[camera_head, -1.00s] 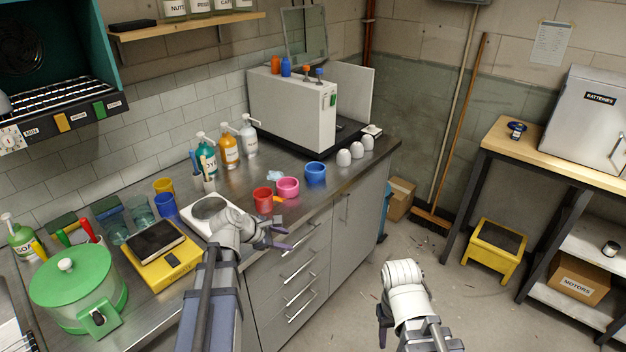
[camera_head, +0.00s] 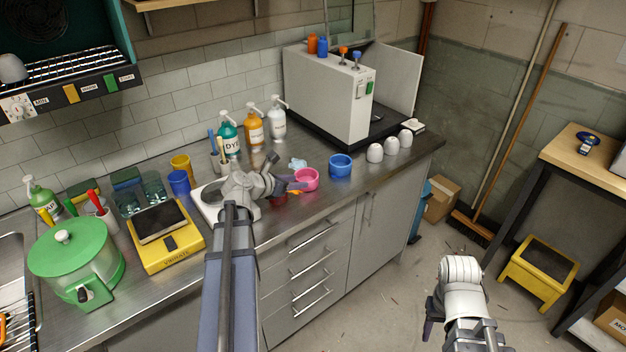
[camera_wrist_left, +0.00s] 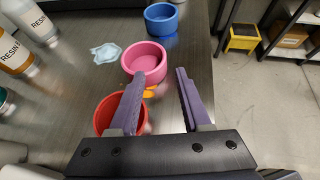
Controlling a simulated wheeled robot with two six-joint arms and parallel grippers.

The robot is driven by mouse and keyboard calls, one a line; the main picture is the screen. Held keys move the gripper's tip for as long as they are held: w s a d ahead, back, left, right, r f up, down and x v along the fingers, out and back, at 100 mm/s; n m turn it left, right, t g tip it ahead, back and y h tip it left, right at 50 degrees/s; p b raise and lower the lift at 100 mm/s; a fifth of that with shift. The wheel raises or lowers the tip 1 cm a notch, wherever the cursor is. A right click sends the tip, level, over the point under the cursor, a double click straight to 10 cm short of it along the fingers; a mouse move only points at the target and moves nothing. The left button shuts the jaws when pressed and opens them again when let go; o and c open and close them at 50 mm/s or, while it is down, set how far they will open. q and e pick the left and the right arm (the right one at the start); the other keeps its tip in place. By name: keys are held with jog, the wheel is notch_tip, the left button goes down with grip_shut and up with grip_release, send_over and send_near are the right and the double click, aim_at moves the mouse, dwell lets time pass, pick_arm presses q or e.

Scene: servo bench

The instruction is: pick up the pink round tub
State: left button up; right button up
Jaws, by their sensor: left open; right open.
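The pink round tub (camera_head: 309,182) stands upright near the front edge of the steel bench in the head view. It also shows in the left wrist view (camera_wrist_left: 145,58), ahead of the fingers. My left gripper (camera_head: 289,172) is open and empty just left of the tub. In the left wrist view, the left finger overlaps the tub's near side and the right finger is to its right; I cannot tell whether they touch. My right gripper (camera_head: 431,322) is away from the bench over the floor, with its fingers mostly hidden.
A red tub (camera_wrist_left: 108,112) stands close by, partly behind the left finger, with a small orange thing (camera_wrist_left: 150,92) between it and the pink tub. A blue tub (camera_head: 340,166) is beyond. A pale blue patch (camera_head: 297,163) lies behind. White domes (camera_head: 375,153) stand farther right.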

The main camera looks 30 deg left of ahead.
aim_at(307, 180)
pick_arm(q)
jog(key=shift+b+x, duration=0.6)
jog(key=shift+x, duration=0.5)
jog(key=shift+d+b+x, duration=0.15)
jog(key=shift+b+x, duration=0.45)
jog(key=shift+x, duration=0.85)
jog(key=shift+d+b+x, duration=0.1)
jog(key=shift+b+x, duration=0.5)
jog(key=shift+x, duration=0.8)
jog(key=shift+r, duration=0.2)
jog(key=shift+c, duration=0.4)
grip_shut()
